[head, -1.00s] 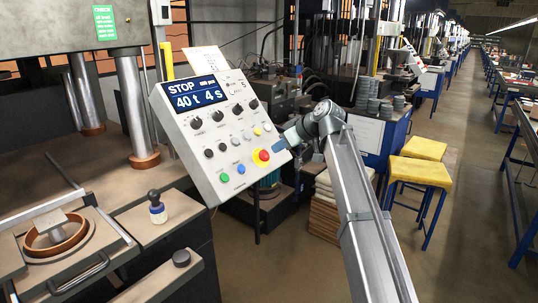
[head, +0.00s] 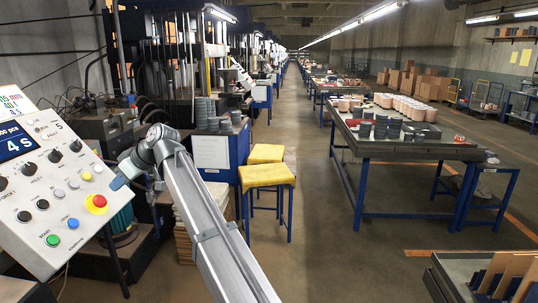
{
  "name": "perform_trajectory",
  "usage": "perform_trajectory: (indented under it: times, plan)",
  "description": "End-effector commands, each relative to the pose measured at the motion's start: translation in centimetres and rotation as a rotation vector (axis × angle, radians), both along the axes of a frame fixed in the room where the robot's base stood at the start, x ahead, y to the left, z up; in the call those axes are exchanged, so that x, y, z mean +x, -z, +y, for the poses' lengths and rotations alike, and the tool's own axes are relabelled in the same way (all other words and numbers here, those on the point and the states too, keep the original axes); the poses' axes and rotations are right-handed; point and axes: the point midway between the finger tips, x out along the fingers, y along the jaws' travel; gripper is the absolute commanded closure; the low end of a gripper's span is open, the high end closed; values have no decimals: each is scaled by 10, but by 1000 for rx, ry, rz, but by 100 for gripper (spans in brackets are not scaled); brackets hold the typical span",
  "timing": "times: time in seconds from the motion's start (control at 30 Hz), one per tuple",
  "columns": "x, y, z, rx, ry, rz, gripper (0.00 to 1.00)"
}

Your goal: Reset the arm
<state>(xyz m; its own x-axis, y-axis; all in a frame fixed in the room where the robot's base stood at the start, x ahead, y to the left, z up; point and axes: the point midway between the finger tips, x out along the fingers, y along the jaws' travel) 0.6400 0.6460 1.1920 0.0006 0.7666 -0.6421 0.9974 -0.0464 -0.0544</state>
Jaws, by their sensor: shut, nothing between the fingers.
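My arm reaches up from the bottom of the head view. Its end bends left towards the grey control panel (head: 45,190). My gripper (head: 118,182) is small in view, shut and empty, close to the panel's right edge near the red stop button (head: 97,202) on its yellow collar. I cannot tell whether it touches the panel. The panel also has a green start button (head: 53,240), a blue button, several black knobs and a lit display, partly cut off at the left.
Yellow-topped stools (head: 266,173) stand right of my arm, before a blue cabinet (head: 218,153) bearing stacked grey discs. A long blue-legged table (head: 395,147) holds discs and pale stacks. A bench corner (head: 450,270) is at lower right. The aisle floor between is clear.

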Motion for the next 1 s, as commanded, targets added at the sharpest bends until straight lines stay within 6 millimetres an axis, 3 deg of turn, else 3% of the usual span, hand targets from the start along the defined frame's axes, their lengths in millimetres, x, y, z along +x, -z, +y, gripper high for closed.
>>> perform_trajectory:
  times: [0.27,0.43,0.77,1.0]
  plan:
    - [10,9,-10,-28,237,151,100]
    - [3,34,-45,-66,425,193,100]
    - [-1,156,-94,-197,623,256,100]
    - [-3,260,-150,-313,740,296,100]
